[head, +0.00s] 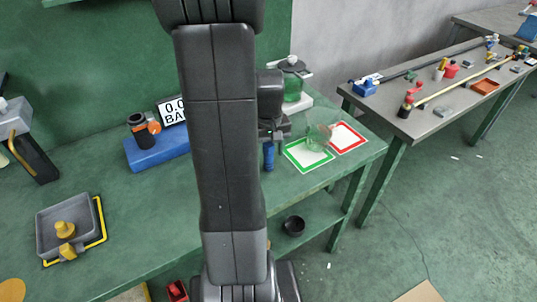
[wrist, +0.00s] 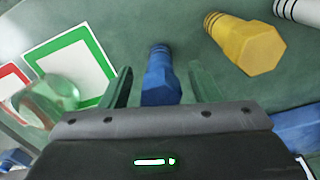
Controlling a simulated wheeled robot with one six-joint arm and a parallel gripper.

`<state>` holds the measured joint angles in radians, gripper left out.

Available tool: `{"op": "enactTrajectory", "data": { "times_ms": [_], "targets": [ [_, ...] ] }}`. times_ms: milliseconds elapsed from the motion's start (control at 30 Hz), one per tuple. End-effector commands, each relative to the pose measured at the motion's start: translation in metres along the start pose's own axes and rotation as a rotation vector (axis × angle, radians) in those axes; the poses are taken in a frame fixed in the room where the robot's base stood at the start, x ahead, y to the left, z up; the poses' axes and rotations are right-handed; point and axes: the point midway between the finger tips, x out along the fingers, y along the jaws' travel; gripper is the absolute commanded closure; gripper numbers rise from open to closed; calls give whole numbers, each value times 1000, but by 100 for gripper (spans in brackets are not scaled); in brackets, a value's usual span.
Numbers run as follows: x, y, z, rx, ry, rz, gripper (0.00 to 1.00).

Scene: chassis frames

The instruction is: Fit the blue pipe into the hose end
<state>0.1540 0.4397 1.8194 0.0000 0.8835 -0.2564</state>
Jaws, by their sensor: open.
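The blue pipe (wrist: 162,80) is a hex-bodied fitting with a ribbed end. In the wrist view it lies between the two spread fingers of my gripper (wrist: 163,88), with gaps seen on both sides. In the head view the blue pipe (head: 268,157) looks upright on the green bench, just below my gripper (head: 271,138). My gripper is open and holds nothing. Hoses show on the far grey table, a black hose (head: 430,64) and a yellow hose (head: 462,90). I cannot tell which hose end the task means.
A yellow fitting (wrist: 245,45) and a white fitting (wrist: 298,12) stand near the blue pipe. A green-framed card (head: 308,154), a red-framed card (head: 347,137) and a translucent green cup (head: 319,136) are to its right. A grey tray (head: 45,228) sits front left.

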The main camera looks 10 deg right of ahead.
Motion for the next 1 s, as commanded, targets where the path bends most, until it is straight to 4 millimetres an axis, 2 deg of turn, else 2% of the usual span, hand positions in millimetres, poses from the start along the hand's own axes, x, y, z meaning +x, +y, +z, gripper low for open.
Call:
{"op": "enactTrajectory", "data": {
  "times_ms": [233, 500, 767, 867, 1000],
  "targets": [
    [1, 0, 0, 0, 1, 0, 46],
    [1, 0, 0, 0, 1, 0, 98],
    [-2, 0, -1, 0, 2, 1, 97],
    [-12, 0, -1, 0, 6, 2, 97],
    [-39, 0, -1, 0, 8, 2, 97]
  ]
}}
